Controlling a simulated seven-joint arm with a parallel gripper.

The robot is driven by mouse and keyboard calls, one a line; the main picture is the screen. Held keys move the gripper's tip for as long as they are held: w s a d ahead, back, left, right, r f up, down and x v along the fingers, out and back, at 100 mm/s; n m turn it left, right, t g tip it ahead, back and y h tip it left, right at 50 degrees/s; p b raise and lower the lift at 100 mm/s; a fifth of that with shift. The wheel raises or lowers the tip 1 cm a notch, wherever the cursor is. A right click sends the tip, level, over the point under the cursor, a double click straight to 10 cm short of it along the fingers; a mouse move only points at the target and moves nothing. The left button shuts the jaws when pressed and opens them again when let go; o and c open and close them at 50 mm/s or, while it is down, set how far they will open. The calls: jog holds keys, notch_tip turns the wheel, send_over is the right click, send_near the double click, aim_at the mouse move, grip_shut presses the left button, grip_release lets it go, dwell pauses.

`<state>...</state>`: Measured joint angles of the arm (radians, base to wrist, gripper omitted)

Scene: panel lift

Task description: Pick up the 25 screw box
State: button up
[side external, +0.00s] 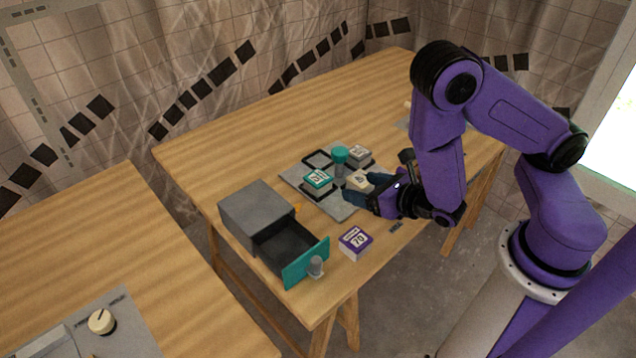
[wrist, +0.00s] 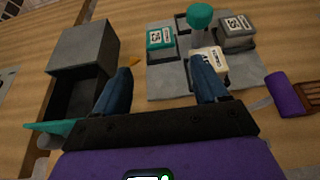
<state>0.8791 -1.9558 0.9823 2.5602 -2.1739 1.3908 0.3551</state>
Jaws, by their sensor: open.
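Screw boxes sit on a grey panel (side external: 343,212) on the table. A teal-topped box (side external: 318,180) also shows in the wrist view (wrist: 160,39). A grey box (side external: 359,153) at the back right also shows in the wrist view (wrist: 237,30). A cream box (side external: 358,179) is beside my fingers, partly hidden by the right finger in the wrist view (wrist: 213,58). A purple-and-white box marked 70 (side external: 354,243) stands off the panel. The other numbers are too small to read surely. My gripper (side external: 365,187) is open over the panel, with nothing between its fingers (wrist: 160,66).
A grey drawer unit (side external: 257,212) stands left of the panel, its teal-fronted drawer (side external: 305,265) pulled open. A teal-knobbed post (side external: 340,156) rises among the boxes. A purple-ended tool (wrist: 284,95) lies right of the panel. The table's far left is clear.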

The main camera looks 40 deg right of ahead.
send_near(317, 176)
jog(key=x, duration=0.3)
jog(key=shift+w+d, duration=0.1)
jog(key=shift+w, duration=0.05)
jog(key=shift+x, duration=2.8)
jog(key=c, duration=0.9)
